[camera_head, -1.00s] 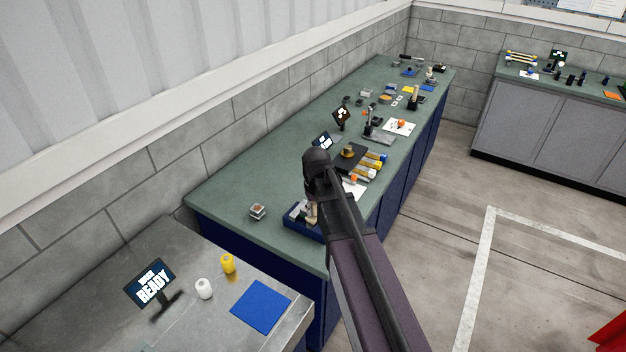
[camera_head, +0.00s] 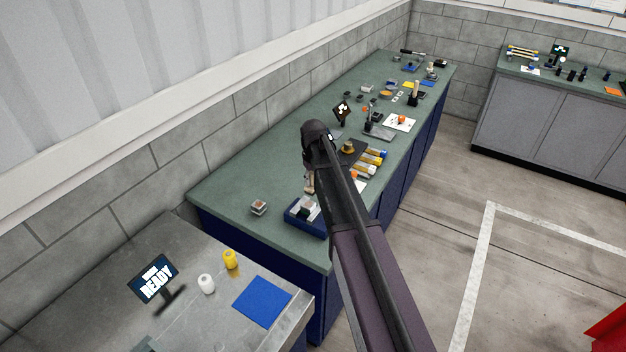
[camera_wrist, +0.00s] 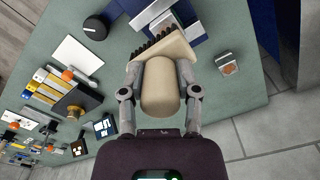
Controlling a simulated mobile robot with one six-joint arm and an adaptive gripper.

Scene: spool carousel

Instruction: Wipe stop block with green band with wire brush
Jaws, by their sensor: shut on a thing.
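My gripper (camera_wrist: 158,100) is shut on the wire brush (camera_wrist: 160,88), which has a beige handle and dark bristles pointing to the upper left in the wrist view. In the head view the brush (camera_head: 309,183) hangs under my arm, above the green bench and just behind the blue tray (camera_head: 319,232). The tray also shows in the wrist view (camera_wrist: 205,42), with grey and white pieces inside, partly hidden by the brush. A small pale block with a reddish-brown top (camera_head: 258,207) stands left of the tray. I cannot make out a green band on any block.
A steel table in front holds a READY screen (camera_head: 154,279), a white spool (camera_head: 206,284), a yellow spool (camera_head: 230,259) and a blue mat (camera_head: 262,301). Tubes and a dark pad crowd the bench beyond my arm. The bench around the small block is clear.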

